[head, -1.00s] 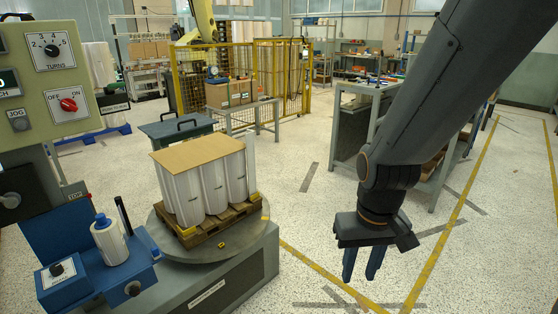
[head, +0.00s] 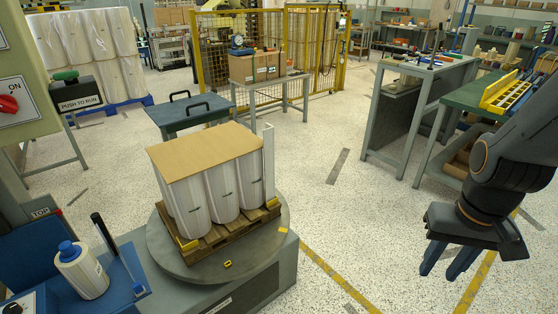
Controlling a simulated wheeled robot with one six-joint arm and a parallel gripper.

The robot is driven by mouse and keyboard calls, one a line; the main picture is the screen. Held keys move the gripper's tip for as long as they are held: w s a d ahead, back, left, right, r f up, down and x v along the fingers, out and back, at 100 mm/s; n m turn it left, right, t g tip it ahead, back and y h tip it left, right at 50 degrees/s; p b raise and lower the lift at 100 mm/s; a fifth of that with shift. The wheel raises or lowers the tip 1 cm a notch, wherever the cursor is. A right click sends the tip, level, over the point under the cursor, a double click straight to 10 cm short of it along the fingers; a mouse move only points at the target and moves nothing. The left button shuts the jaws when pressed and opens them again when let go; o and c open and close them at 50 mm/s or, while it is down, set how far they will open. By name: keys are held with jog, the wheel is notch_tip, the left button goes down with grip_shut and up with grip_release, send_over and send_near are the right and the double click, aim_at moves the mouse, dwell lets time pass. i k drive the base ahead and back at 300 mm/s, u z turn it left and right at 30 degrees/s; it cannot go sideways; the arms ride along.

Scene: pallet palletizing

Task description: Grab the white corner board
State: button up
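A white corner board (head: 268,165) stands upright at the right rear corner of the pallet load in the head view. It is a narrow strip rising slightly above the load's top. The load is several white wrapped rolls (head: 222,193) under a brown top sheet (head: 205,150), on a wooden pallet (head: 226,232). The pallet rests on a round grey turntable (head: 172,247). My gripper (head: 447,262) hangs fingers down at the right, well apart from the board. Its two blue fingers are spread with nothing between them.
A blue machine part with a white roll (head: 82,272) stands at the lower left. A dark-topped table with handles (head: 190,108) is behind the load. Grey workbenches (head: 415,110) stand at the right. A yellow fence (head: 212,75) is at the back. Floor between turntable and gripper is clear.

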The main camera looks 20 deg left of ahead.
aim_at(269, 134)
jog(key=u, duration=0.25)
jog(key=i, duration=0.65)
jog(key=u, duration=0.95)
jog(key=i, duration=0.6)
jog(key=u, duration=0.55)
